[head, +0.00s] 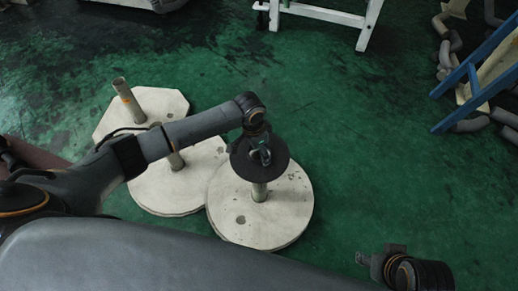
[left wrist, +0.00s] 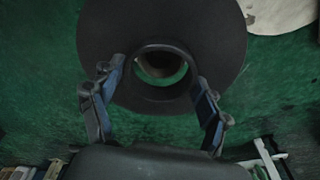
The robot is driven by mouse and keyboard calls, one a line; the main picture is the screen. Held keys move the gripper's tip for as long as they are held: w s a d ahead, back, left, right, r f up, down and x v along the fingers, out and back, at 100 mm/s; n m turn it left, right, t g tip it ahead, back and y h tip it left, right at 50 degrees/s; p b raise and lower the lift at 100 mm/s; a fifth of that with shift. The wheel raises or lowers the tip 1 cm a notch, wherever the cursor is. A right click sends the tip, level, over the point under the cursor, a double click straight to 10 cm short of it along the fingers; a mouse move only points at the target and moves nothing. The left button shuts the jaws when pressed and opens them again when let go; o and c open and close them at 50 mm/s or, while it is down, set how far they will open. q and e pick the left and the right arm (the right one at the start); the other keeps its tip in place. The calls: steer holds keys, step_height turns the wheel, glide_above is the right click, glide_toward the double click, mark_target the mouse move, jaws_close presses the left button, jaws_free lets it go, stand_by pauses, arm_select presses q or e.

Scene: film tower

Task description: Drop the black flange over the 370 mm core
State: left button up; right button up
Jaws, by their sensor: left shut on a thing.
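The black flange (head: 274,167) is a dark disc with a raised hub and a central hole. My left gripper (head: 262,153) is shut on its hub, and in the left wrist view the fingers (left wrist: 158,90) sit on either side of the hub of the flange (left wrist: 215,35). In the head view the flange overlaps the upper part of a pale core (head: 259,192) on a round white base (head: 290,215). I cannot tell whether the core is inside the hole. Through the hole I see green floor and a dim brownish shape. My right gripper (head: 363,258) shows only partly.
A second round base (head: 150,190) has a core (head: 176,161) partly hidden by my left arm. An angular base (head: 167,103) behind carries a core with an orange mark (head: 127,98). A blue ladder-like frame (head: 475,80) stands right. Green floor between is clear.

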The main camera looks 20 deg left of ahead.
arm_select(q)
steer(key=shift+r, duration=0.1)
arm_select(e)
steer(key=shift+r, duration=0.25)
arm_select(q)
steer(key=shift+p, duration=0.5)
arm_select(e)
steer(key=shift+r, duration=0.25)
stand_by(0.3)
arm_select(q)
steer(key=shift+p, duration=0.4)
arm_select(e)
steer(key=shift+r, duration=0.45)
arm_select(q)
steer(key=shift+f+b, duration=0.65)
steer(key=shift+f, duration=0.7)
arm_select(e)
steer(key=shift+f, duration=0.7)
arm_select(q)
steer(key=shift+f+b, duration=0.65)
steer(key=shift+f, duration=0.55)
arm_select(e)
steer(key=shift+w+a+t, duration=0.25)
steer(key=shift+w+t, duration=0.2)
steer(key=shift+w, duration=0.45)
steer(key=shift+w+a+t, duration=0.25)
steer(key=shift+w+t, duration=0.2)
steer(key=shift+w, duration=0.4)
arm_select(q)
steer(key=o, duration=1.3)
